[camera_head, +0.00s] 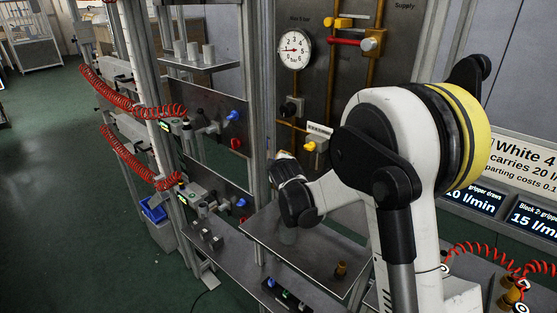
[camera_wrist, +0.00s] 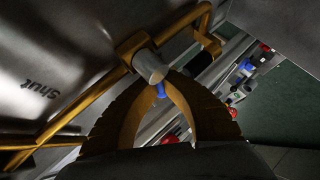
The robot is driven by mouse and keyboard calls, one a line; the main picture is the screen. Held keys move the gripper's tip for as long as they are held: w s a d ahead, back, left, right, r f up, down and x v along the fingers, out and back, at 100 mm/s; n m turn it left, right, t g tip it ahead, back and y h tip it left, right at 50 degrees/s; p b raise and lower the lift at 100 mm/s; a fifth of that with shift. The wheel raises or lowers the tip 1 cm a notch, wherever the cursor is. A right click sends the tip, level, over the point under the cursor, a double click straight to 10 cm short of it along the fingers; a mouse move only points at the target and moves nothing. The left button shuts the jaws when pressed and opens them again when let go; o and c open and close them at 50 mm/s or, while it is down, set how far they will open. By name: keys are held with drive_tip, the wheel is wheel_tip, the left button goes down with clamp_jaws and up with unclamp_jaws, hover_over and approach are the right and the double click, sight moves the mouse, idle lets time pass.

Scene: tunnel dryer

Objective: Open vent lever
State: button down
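A valve with a brass-yellow body and a pale grey cylindrical end (camera_wrist: 150,66) is on a yellow pipe in the wrist view. In the head view, a yellow valve (camera_head: 311,146) with a grey end is on the panel, beside a small white label. I cannot make out a separate lever arm. My gripper (camera_wrist: 166,82) has two curved yellow-orange fingers that converge right at the grey end. Their tips are partly hidden, so I cannot tell touching from apart. In the head view the wrist is just below and left of the yellow valve, with the fingers not clearly visible.
A pressure gauge (camera_head: 294,49) and a red valve handle (camera_head: 345,41) are higher on the panel. A metal shelf (camera_head: 300,248) lies below my wrist. Red coiled hoses (camera_head: 130,101) hang at the left.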

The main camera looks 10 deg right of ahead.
drive_tip(key=c, duration=1.6)
unclamp_jaws()
drive_tip(key=shift+w+a, duration=0.1)
drive_tip(key=shift+o, duration=0.2)
drive_tip(key=v, duration=1.2)
drive_tip(key=s+f+m+g+b, duration=0.1)
drive_tip(key=s+m, duration=0.3)
drive_tip(key=s, duration=0.6)
drive_tip(key=s+d+f+m+g+y+b, duration=0.1)
drive_tip(key=s+f+m+g, duration=0.1)
drive_tip(key=s, duration=0.9)
drive_tip(key=s+f+m+g+b, duration=0.2)
drive_tip(key=s+m, duration=0.3)
drive_tip(key=s, duration=0.5)
drive_tip(key=shift+s+d+m+g+y, duration=0.3)
drive_tip(key=shift+m+g, duration=0.1)
drive_tip(key=shift+g, duration=0.1)
